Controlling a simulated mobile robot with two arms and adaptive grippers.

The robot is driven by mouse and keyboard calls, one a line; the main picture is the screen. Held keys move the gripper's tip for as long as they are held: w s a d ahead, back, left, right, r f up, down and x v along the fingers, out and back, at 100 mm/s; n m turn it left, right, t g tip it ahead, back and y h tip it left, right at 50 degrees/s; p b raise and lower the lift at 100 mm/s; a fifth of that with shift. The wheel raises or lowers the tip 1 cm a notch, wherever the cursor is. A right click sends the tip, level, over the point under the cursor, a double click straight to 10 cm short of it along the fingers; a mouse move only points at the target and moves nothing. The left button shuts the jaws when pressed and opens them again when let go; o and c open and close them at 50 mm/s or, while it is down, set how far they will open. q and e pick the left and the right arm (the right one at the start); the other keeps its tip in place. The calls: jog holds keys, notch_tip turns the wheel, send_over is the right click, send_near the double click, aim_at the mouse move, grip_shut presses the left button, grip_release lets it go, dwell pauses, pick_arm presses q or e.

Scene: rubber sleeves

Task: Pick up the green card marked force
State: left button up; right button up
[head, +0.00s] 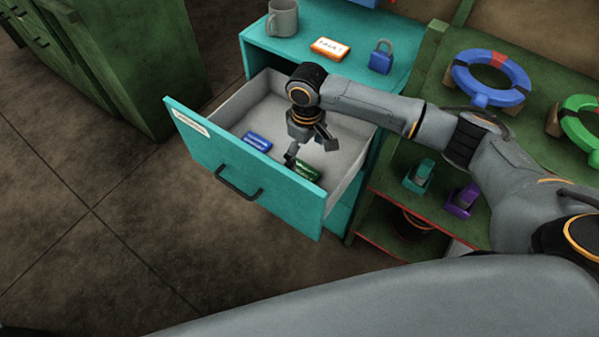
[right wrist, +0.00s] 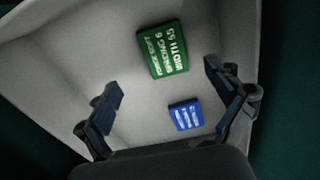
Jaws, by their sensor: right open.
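The green card (head: 307,171) lies flat in the open teal drawer (head: 270,180), near its front panel. In the right wrist view the green card (right wrist: 163,50) carries white lettering that seems to include "force", "spacing" and "width". A smaller blue card (head: 257,142) lies in the same drawer, to the left in the head view; it also shows in the right wrist view (right wrist: 186,115). My right gripper (head: 311,151) is open and empty, inside or just over the drawer near the green card. In the right wrist view the green card is beyond the fingertips. My left gripper is not visible.
The drawer walls stand around the cards. On the cabinet top (head: 288,43) are a grey mug (head: 283,18), an orange-edged card (head: 330,48) and a blue padlock (head: 381,57). A green shelf with rings (head: 489,78) stands at right. Open floor lies left.

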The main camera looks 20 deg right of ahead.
aim_at(304, 175)
notch_tip(304, 175, down, 3)
jog(key=shift+r, duration=0.2)
jog(key=shift+f, duration=0.5)
jog(key=f, duration=0.3)
jog(key=shift+s+a+f, duration=0.2)
jog(key=shift+s+f, duration=0.05)
jog(key=shift+f, duration=0.6)
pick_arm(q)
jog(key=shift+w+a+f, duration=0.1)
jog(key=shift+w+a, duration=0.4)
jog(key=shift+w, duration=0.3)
pick_arm(e)
jog(key=shift+c, duration=1.3)
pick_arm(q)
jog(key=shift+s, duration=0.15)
pick_arm(e)
jog(key=c, duration=1)
